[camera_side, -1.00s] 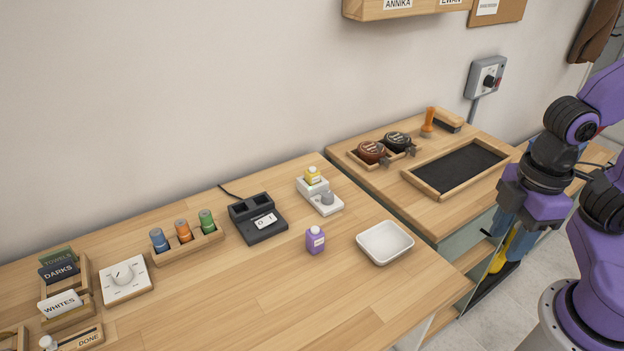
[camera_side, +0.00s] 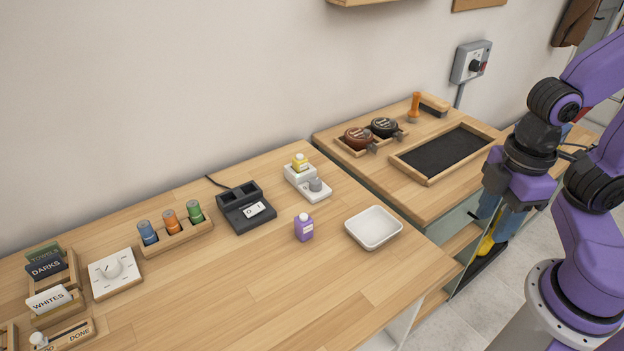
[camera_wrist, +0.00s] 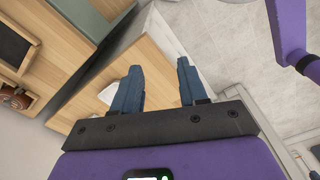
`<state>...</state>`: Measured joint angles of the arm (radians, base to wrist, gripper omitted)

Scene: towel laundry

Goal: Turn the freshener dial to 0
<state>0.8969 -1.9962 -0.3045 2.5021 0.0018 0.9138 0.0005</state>
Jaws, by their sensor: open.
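A white unit (camera_side: 299,175) holding a yellow bottle (camera_side: 300,163) and a grey round knob (camera_side: 315,185) stands at the back of the near table in the side view. It looks like the freshener with its dial; the setting is too small to read. Another white plate with a round white dial (camera_side: 113,269) lies at the far left. My gripper (camera_side: 497,220) is off to the right of both, beyond the table's right end, fingers pointing down, open and empty. The wrist view shows its two blue fingers (camera_wrist: 160,72) apart with nothing between them.
A purple bottle (camera_side: 304,228) and a white tray (camera_side: 374,228) stand on the table in front of the unit. A black device (camera_side: 245,206) sits to its left. A dark framed mat (camera_side: 446,152) lies on the right-hand bench. The table's front middle is clear.

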